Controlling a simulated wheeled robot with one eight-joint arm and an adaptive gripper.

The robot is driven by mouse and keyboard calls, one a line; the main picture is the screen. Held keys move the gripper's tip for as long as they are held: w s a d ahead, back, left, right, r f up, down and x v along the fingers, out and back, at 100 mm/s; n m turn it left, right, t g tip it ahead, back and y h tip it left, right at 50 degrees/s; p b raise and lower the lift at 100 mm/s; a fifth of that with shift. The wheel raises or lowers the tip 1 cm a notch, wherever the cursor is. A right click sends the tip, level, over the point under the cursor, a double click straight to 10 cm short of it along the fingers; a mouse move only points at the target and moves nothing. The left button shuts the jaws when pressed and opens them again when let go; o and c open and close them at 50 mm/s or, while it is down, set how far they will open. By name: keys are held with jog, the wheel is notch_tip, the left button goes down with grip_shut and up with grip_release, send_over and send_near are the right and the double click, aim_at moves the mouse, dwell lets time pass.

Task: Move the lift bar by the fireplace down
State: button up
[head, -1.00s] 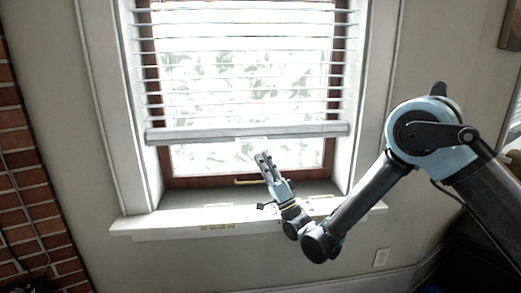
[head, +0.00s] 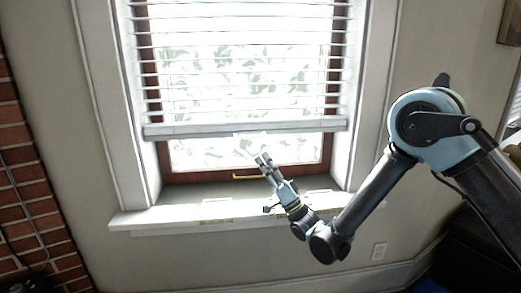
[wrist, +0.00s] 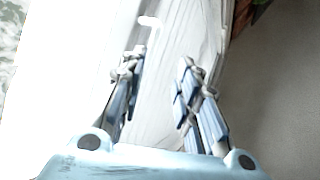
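The blind's pale bottom rail (head: 220,130), which looks like the lift bar, hangs level across the window, with bare glass below it. A small white tab shows at the middle of its lower edge. My gripper (head: 264,160) is in front of the window, a little below the rail, pointing up and left; I see no contact. In the wrist view my gripper (wrist: 160,65) is open, with a clear gap between its fingers and nothing held. A small white hooked piece (wrist: 150,22) shows beyond the fingertips against a bright, washed-out background.
A brass-coloured handle (head: 248,177) is on the lower window frame, left of my gripper. The white sill (head: 160,219) juts out below. The brick fireplace (head: 25,190) is at the far left.

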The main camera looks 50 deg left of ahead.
jog(key=s+r+n+g+h, duration=0.3)
jog(key=r+n+g+h, duration=0.2)
jog(key=n, duration=0.6)
jog(key=n+t+h, duration=0.6)
jog(key=n+t, duration=0.1)
jog(key=n, duration=0.8)
send_near(253, 137)
jog(key=x, duration=1.1)
grip_shut()
